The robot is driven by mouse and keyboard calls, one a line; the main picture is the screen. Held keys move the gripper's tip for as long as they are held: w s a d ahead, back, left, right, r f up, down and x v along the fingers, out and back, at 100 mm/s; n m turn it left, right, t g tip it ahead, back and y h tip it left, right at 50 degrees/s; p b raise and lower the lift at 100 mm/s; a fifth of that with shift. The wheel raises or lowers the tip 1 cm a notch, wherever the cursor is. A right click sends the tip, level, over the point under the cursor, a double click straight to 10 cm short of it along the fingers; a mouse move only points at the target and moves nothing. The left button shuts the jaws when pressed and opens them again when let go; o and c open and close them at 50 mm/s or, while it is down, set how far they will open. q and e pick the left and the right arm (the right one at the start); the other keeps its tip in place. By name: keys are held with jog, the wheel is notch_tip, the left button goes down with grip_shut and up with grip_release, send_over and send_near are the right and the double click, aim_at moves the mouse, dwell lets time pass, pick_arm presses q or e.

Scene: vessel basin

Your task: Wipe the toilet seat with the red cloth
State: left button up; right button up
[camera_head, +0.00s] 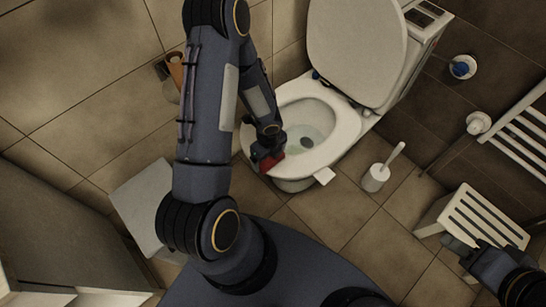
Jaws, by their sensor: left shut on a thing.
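The toilet (347,130) stands at the upper middle in the head view, with its lid (356,48) raised against the tank. The white seat ring (327,153) is down around the bowl. My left gripper (268,154) is at the seat's front left edge, shut on the red cloth (271,162). The cloth appears to be at the seat's surface; firm contact is hard to make out. My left arm hides part of the left side. My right gripper (450,243) is at the lower right beside a slatted stool, far from the toilet; its fingers are too unclear to read.
A toilet brush in a white holder (375,178) stands on the floor right of the toilet. A white slatted stool (476,218) is at the right, below a wall rack (522,135). A white box-like object (146,205) is left of my arm. Tiled floor (375,245) lies open in between.

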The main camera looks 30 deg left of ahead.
pick_arm(q)
jog(key=shift+w+a+r+p, duration=0.1)
jog(key=shift+a+p, duration=0.25)
jog(key=shift+a, duration=0.15)
jog(key=shift+w+a+r+p, duration=0.1)
jog(key=shift+a+p, duration=0.25)
jog(key=shift+a, duration=0.1)
jog(key=shift+w+a+f+p, duration=0.15)
jog(key=shift+a+p, duration=0.15)
jog(key=shift+a, duration=0.15)
jog(key=shift+w+a+p, duration=0.15)
jog(key=shift+a+p, duration=0.1)
jog(key=shift+a, duration=0.15)
jog(key=shift+w+a+p, duration=0.2)
jog(key=shift+a+p, duration=0.5)
jog(key=shift+a, duration=0.1)
jog(key=shift+w+a+f, duration=0.1)
jog(key=shift+w+a, duration=0.05)
jog(key=shift+a, duration=0.4)
jog(key=shift+a+f, duration=0.1)
jog(key=shift+a, duration=0.05)
jog(key=shift+p, duration=0.3)
jog(key=shift+r+p, duration=0.55)
jog(key=shift+r, duration=0.15)
jog(key=shift+w+r+p, duration=0.1)
jog(key=shift+r+p, duration=1.65)
jog(key=shift+r, duration=0.6)
